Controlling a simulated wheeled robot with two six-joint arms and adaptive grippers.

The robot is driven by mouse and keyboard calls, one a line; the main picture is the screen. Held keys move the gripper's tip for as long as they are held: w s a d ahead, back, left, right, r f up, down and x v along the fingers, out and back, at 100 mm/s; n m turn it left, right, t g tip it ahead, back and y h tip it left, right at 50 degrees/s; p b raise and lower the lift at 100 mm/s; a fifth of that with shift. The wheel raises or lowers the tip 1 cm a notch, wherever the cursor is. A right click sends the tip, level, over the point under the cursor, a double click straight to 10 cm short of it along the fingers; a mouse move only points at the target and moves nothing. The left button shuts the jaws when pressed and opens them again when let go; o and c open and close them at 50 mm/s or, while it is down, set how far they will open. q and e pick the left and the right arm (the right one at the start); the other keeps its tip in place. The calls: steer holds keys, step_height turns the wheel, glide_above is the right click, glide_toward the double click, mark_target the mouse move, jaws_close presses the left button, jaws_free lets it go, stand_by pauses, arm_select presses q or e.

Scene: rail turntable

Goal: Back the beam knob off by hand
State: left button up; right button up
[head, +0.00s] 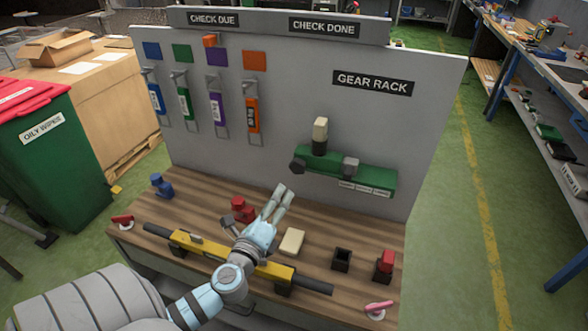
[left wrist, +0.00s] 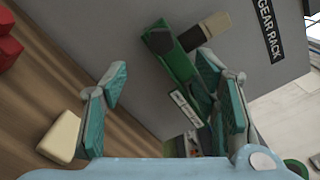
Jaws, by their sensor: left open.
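A yellow beam (head: 200,246) with dark round ends lies along the front of the wooden bench. My left arm crosses over it and hides part of it. I cannot tell for sure which part is its knob; a grey T-shaped piece (head: 228,222) stands just behind it. My left gripper (head: 281,194) is open and empty, above the bench beyond the beam, pointing toward the back panel. In the left wrist view its two teal-padded fingers (left wrist: 165,95) stand wide apart. A green unit (head: 345,170) is on the panel, right of the gripper. It also shows in the left wrist view (left wrist: 178,62), partly behind one finger.
On the bench are a cream block (head: 292,241), a red piece (head: 243,208), a blue piece (head: 161,186), a dark open holder (head: 341,259) and a red-topped block (head: 385,264). Tagged tools (head: 252,111) hang on the grey panel (head: 290,70). A green bin (head: 50,150) stands left.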

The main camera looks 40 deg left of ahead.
mark_target(295, 168)
arm_select(q)
steer(key=x, duration=1.4)
steer(key=shift+r, duration=0.1)
steer(key=c, duration=1)
steer(key=shift+n, duration=0.3)
